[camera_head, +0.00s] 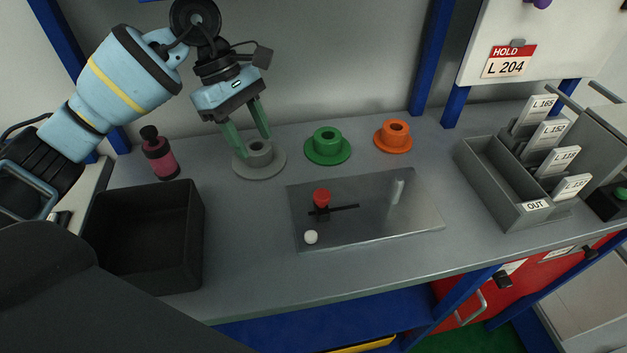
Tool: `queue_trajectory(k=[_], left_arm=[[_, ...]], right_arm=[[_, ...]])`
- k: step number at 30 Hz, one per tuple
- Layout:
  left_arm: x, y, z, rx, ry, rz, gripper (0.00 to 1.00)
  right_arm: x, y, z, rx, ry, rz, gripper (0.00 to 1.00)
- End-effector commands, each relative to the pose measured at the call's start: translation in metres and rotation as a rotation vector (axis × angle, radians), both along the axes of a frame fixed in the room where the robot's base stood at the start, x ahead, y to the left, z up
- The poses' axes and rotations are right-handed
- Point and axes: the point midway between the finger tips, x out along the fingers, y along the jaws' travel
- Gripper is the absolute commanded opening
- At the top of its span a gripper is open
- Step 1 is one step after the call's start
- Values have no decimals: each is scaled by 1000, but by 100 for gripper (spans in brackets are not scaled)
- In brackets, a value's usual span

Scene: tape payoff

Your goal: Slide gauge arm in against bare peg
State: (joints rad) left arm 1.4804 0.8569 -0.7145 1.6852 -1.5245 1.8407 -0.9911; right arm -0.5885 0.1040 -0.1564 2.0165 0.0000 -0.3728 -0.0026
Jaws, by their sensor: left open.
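A metal gauge plate (365,222) lies on the bench in front of the spools. A red knob (321,198), seemingly the gauge arm's handle, stands at the left part of a dark slot (345,209) in the plate. A bare silver peg (397,191) stands upright to the right of the slot, apart from the knob. My left gripper (251,146) is open, its green fingers pointing down at the grey flanged spool (262,170). The fingers overlap the spool's hub in the picture; I cannot tell whether they touch it. My right gripper is not in view.
A white button (310,237) sits on the plate's near left. Green (327,147) and orange (396,136) spools stand behind it. A black bin (195,240) and a red bottle (160,155) are left; a grey card rack (480,178) is right. The bench front is clear.

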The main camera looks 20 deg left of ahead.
Motion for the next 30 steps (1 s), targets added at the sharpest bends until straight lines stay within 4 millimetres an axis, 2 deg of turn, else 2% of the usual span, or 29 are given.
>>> queue_trajectory(k=[7,11,17,30], left_arm=[[-2,-1,0,-8,-12,-35,48],[-3,-9,1,-9,-13,-36,48],[-9,-39,3,-9,-15,-37,48],[-25,-120,3,-9,-14,-36,48]], right_arm=[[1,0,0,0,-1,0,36],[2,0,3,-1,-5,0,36],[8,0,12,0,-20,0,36],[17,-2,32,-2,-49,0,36]])
